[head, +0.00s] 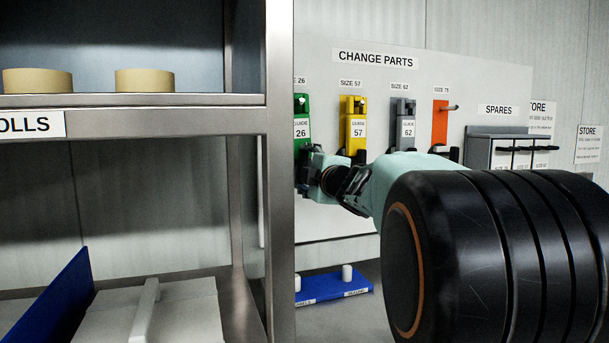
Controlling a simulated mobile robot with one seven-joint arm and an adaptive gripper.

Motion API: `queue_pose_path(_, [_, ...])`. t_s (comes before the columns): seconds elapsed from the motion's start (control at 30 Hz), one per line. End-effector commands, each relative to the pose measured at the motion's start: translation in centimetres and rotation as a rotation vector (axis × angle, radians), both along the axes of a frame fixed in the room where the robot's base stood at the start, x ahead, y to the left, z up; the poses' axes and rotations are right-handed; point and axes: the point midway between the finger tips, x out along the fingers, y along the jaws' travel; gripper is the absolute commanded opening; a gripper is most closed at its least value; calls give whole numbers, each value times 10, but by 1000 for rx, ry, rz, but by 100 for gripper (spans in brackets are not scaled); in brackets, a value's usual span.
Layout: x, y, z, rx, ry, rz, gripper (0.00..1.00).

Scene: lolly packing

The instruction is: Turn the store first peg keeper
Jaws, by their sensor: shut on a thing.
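The change parts board (375,85) hangs on the back wall. A green guide marked 26 (303,132) hangs at its left end, partly cut off by the shelf upright. A small peg fitting (301,103) shows at the green guide's top; its turn is too small to tell. My gripper (306,166) is at the lower end of the green guide and appears shut on it. Its fingertips are small and partly hidden by the shelf upright, so the exact contact is unclear. A yellow guide 57 (356,130), a grey guide 62 (404,125) and an orange guide (440,124) hang to the right.
A steel shelf upright (280,200) stands close left of my gripper. The shelf holds tan rolls (145,80). A spares box (490,150) is at the right, behind my arm. A blue tray (325,289) with white pegs lies below the board.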

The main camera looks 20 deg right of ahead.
Motion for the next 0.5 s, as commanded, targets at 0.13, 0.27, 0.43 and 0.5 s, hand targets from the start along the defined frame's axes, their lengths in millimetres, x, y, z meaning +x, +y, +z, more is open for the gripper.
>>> queue_pose_path(0.13, [0, 0, -1, -80, 0, 0, 36])
queue_pose_path(0.27, [0, 0, -1, -127, 0, 0, 36])
queue_pose_path(0.43, [0, 0, 0, -161, 1, 0, 36])
queue_pose_path(0.5, [0, 0, 0, -168, 2, 0, 36])
